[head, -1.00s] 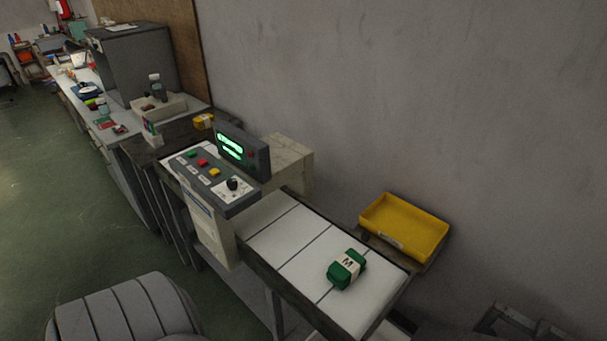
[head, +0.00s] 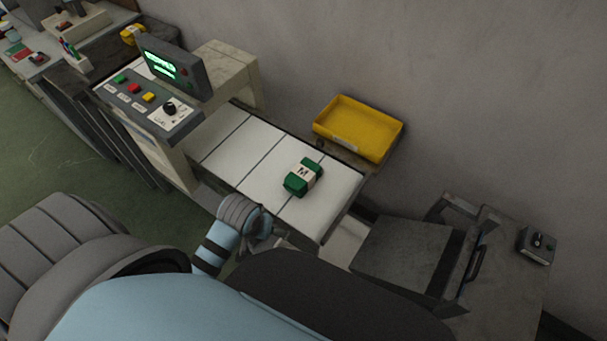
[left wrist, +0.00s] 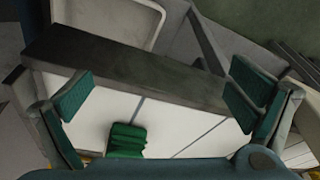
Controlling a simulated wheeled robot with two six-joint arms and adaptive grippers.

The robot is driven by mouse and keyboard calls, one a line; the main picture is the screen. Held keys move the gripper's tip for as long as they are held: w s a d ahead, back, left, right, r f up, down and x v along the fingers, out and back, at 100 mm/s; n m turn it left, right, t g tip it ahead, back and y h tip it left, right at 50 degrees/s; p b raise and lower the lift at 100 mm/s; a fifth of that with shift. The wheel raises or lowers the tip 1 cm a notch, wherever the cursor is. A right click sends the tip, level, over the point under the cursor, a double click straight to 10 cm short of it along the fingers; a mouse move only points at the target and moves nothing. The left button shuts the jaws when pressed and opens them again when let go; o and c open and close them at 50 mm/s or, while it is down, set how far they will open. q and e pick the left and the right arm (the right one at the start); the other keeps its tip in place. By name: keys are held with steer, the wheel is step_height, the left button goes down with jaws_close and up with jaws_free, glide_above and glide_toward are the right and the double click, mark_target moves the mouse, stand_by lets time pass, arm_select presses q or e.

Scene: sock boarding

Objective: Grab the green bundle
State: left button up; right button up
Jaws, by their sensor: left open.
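The green bundle (head: 304,177), with a white band marked M, lies on the white segmented belt (head: 224,159) near its right end. In the left wrist view the green bundle (left wrist: 126,140) is at the lower middle, left of centre, partly cut off by the gripper body. My left gripper (left wrist: 160,92) is open and empty, its green-padded fingers spread wide apart over the belt. In the head view my left arm reaches to the belt's near edge, below and left of the bundle; its fingers are hard to make out. My right gripper is not in view.
A control box (head: 150,105) with coloured buttons and a lit display stands at the belt's left end. A yellow tray (head: 358,128) sits behind the belt. A grey metal table (head: 500,290) with a small box (head: 537,245) is at the right. The belt around the bundle is clear.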

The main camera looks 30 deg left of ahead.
arm_select(q)
step_height(320, 180, up, 4)
steer(key=w+n, duration=0.2)
steer(key=w, duration=0.1)
step_height(320, 180, up, 9)
steer(key=n+g+h, duration=0.1)
steer(key=n+g, duration=0.2)
steer(key=n, duration=0.8)
glide_above(303, 172)
step_height(303, 172, down, 13)
steer(key=b, duration=0.3)
steer(key=shift+f+b, duration=0.2)
steer(key=shift+b, duration=0.2)
steer(key=shift+c, duration=0.2)
steer(key=shift+r, duration=0.1)
steer(key=c, duration=1)
steer(key=shift+o, duration=0.2)
steer(key=shift+r, duration=0.1)
